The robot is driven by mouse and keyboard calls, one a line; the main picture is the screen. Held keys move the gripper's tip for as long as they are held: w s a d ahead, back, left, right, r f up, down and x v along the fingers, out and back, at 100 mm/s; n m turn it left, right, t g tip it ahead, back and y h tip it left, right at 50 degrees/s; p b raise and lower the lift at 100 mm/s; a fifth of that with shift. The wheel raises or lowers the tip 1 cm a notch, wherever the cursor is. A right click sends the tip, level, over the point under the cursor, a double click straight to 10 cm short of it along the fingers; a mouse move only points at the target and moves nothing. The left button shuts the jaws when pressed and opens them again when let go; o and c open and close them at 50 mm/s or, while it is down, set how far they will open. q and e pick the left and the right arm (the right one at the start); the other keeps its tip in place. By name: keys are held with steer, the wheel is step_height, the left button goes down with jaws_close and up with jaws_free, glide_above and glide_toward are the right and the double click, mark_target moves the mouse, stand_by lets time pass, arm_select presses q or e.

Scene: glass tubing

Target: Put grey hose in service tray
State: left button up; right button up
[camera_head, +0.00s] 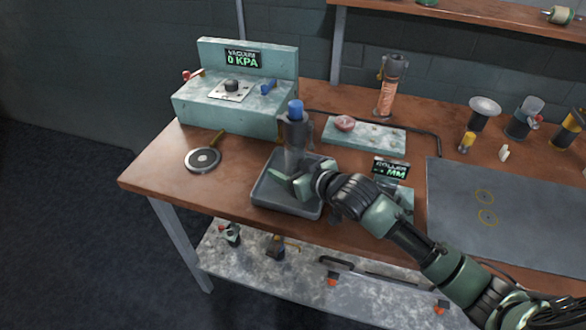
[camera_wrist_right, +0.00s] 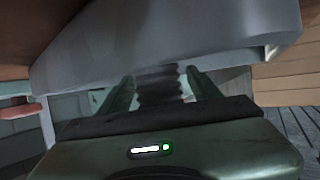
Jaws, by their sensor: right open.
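The grey tray (camera_head: 284,207) sits near the front edge of the wooden bench. My right gripper (camera_head: 284,182) is low over the tray, reaching in from the right, with its green fingers apart. In the wrist view a dark grey ribbed hose (camera_wrist_right: 158,85) shows between the two fingers of my right gripper (camera_wrist_right: 160,90). A large smooth grey surface lies close beyond it. I cannot pick out the hose clearly in the head view, where the hand covers part of the tray. My left gripper is not in view.
A blue-capped bottle-like piece (camera_head: 295,125) stands upright at the tray's back. The teal vacuum unit (camera_head: 228,112) is behind left, a round disc (camera_head: 203,160) left. A display block (camera_head: 391,168) and dark mat (camera_head: 500,210) lie right. Bench between disc and tray is clear.

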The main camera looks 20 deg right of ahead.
steer(key=v, duration=1.2)
steer(key=shift+b, duration=0.3)
